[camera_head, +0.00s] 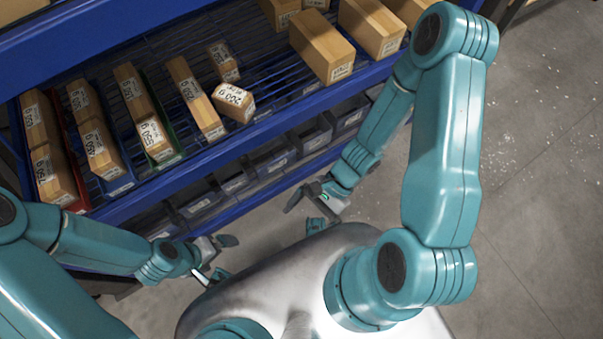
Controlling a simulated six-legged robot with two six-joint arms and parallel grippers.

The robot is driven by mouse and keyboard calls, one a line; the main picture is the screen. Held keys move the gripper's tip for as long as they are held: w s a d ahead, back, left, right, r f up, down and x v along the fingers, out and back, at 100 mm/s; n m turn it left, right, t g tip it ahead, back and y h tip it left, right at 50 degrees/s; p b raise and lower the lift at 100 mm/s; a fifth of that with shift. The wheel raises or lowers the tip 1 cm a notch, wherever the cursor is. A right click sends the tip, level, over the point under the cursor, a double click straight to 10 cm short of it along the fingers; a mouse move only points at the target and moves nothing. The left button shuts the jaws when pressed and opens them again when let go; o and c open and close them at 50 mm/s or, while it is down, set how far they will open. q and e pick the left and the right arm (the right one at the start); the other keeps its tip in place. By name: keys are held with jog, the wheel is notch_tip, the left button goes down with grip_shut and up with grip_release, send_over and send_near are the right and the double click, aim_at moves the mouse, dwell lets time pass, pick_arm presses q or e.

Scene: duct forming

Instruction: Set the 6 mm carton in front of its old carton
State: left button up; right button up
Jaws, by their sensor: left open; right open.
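Several brown cartons with white labels stand on the blue wire shelf (275,78). The labels are turned and small, so I cannot tell which carton is the 6 mm one or which is its old carton. A short carton (234,101) sits askew near the shelf's front edge, beside a long carton (194,97). Another small carton (224,61) stands behind it. My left gripper (222,258) is open and empty, below and in front of the shelf. My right gripper (304,212) is open and empty, in front of the lower bins.
At the left, cartons sit in red (80,200), blue (122,186) and green (172,158) trays. Larger cartons (320,48) stand at the back right. Dark bins (313,135) line the level below.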

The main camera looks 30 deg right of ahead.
notch_tip(320, 180, down, 5)
jog(key=d+n+h, duration=0.2)
jog(key=n+h, duration=0.3)
jog(key=n, duration=0.3)
jog(key=w+n+t, duration=0.1)
jog(key=w+a+n+t, duration=0.1)
jog(key=n, duration=0.1)
jog(key=w+n, duration=0.1)
jog(key=w, duration=0.1)
jog(key=shift+a+f+n+t+h, duration=0.3)
jog(key=shift+a+t, duration=0.05)
jog(key=shift+t, duration=0.05)
notch_tip(320, 180, up, 21)
jog(key=p, duration=2.1)
